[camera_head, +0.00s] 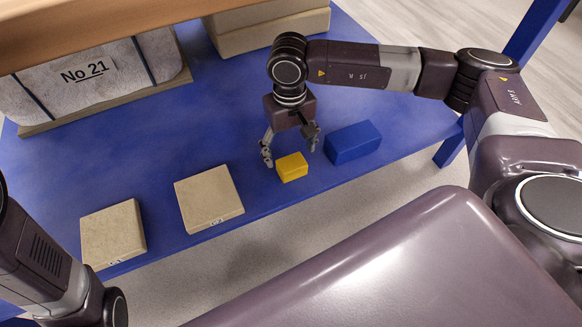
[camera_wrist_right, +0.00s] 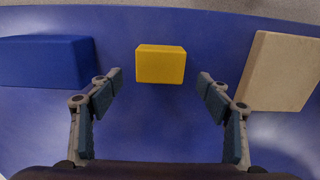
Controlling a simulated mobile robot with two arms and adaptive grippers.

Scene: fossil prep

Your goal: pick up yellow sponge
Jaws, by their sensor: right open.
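The yellow sponge (camera_head: 292,167) is a small block lying on the blue table near its front edge. It also shows in the right wrist view (camera_wrist_right: 161,64), ahead of the fingers and roughly centred between them. My right gripper (camera_head: 291,148) is open and empty, just behind the sponge, with one finger to each side. The fingers in the right wrist view (camera_wrist_right: 160,83) do not visibly touch the sponge. Part of my left arm shows at the lower left in the head view, but its gripper is out of view.
A blue block (camera_head: 352,142) lies just right of the sponge. Two beige boxes (camera_head: 209,197) (camera_head: 113,233) lie to the left on the blue table (camera_head: 160,168). A block labelled No 21 (camera_head: 90,80) stands at the back left under a wooden shelf. More beige boxes (camera_head: 268,30) are stacked behind.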

